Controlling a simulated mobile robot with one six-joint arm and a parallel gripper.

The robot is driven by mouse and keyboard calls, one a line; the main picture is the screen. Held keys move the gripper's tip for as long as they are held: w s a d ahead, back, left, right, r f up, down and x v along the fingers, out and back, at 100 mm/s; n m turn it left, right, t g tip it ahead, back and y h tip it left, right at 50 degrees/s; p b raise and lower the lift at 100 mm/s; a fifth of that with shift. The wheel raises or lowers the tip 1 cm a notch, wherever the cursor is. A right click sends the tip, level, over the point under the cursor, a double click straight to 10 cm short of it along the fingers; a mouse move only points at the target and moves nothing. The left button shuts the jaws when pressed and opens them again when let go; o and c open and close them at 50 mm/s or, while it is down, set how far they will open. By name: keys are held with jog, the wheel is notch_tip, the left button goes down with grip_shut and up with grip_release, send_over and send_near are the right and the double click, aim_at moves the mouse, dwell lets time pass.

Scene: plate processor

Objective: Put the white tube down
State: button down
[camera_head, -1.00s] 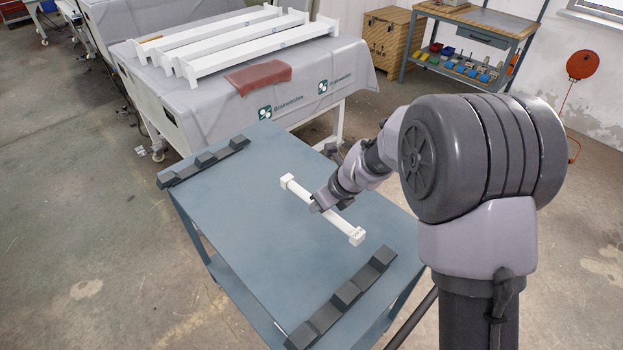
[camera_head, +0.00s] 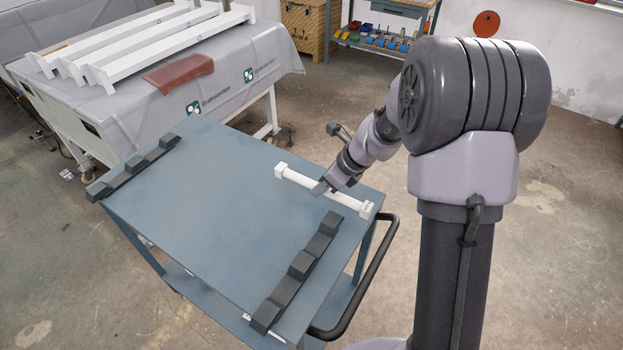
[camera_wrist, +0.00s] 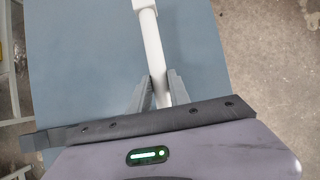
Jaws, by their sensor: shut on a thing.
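The white tube (camera_head: 301,179) has square white end blocks. In the head view it shows at the right far side of the blue-grey cart top (camera_head: 215,200), above or on it; I cannot tell whether it touches. My gripper (camera_head: 322,187) is shut on the tube near its middle. In the wrist view the tube (camera_wrist: 153,45) runs away from between the two fingers of my gripper (camera_wrist: 160,92), with one end block at the top edge. The part of the tube nearer my wrist is hidden there.
Black notched racks stand along the cart's left edge (camera_head: 135,168) and its near right side (camera_head: 300,268). A black handle (camera_head: 376,280) sticks out at the right. A cloth-covered table (camera_head: 215,75) with white beams (camera_head: 150,45) stands behind. The middle of the cart top is clear.

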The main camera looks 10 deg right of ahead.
jog(key=w, duration=0.4)
jog(key=w+f+b, duration=0.1)
jog(key=w, duration=0.1)
notch_tip(320, 180, down, 4)
jog(key=shift+s+r+b, duration=0.15)
jog(key=shift+r+b, duration=0.1)
jog(key=shift+b, duration=0.9)
jog(key=shift+r, duration=0.25)
jog(key=shift+f, duration=0.25)
jog(key=c, duration=1.2)
grip_release()
jog(key=shift+r, duration=0.15)
